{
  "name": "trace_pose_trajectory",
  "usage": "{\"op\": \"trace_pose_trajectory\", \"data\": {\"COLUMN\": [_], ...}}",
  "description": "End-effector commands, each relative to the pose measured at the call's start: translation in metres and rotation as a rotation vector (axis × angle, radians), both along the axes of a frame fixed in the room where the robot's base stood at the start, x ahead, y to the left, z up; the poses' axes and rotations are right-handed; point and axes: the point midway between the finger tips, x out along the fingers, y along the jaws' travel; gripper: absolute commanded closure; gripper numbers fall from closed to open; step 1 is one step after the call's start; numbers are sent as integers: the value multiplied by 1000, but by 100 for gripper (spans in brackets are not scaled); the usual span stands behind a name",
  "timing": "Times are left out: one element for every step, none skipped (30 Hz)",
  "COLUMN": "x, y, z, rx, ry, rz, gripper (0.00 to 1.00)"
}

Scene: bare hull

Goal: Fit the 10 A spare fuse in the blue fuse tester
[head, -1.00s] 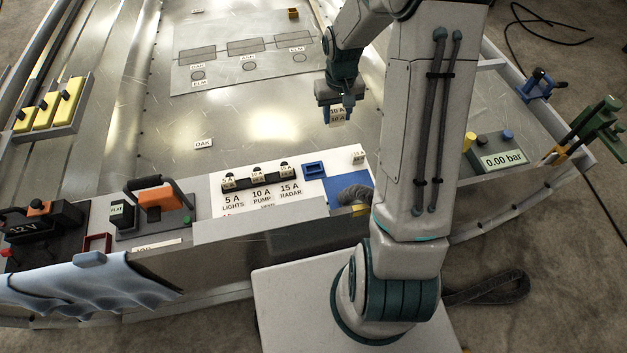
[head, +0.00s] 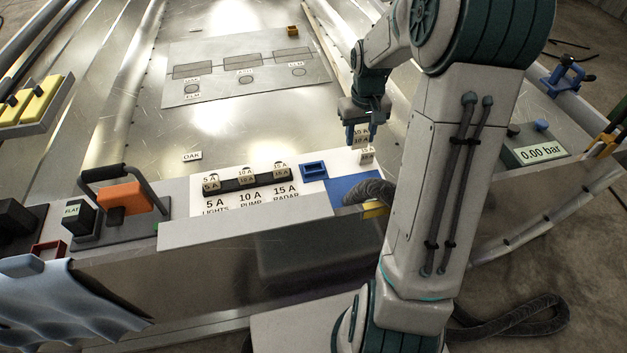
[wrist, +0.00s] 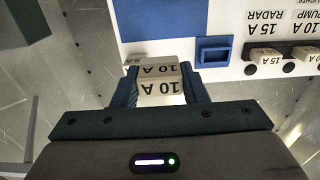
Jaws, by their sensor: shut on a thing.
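My gripper (head: 361,132) is shut on a pale fuse (head: 361,139) marked 10 A, which hangs between the blue fingers above the right end of the white panel. In the wrist view the fuse (wrist: 160,82) sits between both fingers of my gripper (wrist: 160,92), its 10 A labels upside down in the picture. The blue fuse tester (head: 314,171) is a small open-topped frame on the white panel, to the left of the held fuse and apart from it. It also shows in the wrist view (wrist: 214,55), just right of the fuse, and looks empty.
Another small labelled fuse (head: 367,156) stands on the panel just below the held one. Fuses in a black holder (head: 240,183) stand left of the tester, marked 5 A, 10 A and 15 A.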

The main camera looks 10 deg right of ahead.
Motion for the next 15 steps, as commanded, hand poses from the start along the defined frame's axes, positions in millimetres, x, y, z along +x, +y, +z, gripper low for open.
{"op": "trace_pose_trajectory", "data": {"x": [0,0,1,2,4,6,8,11,14,17,19,23,26,28,31], "y": [-1,0,2,5,8,15,20,26,36,42,49,57,63,70,77], "z": [-5,-6,-7,-9,-12,-17,-21,-25,-31,-35,-40,-46,-50,-53,-58], "rx": [0,0,0,0,0,0,1,1,1,2,1,1,1,1,1], "ry": [-1,-1,-1,0,0,1,2,2,2,1,2,2,1,1,1], "rz": [0,0,2,2,3,6,5,6,7,7,8,7,6,7,5], "gripper": [82,82,82,82,82,82,82,82,82,82,82,82,82,82,82]}}
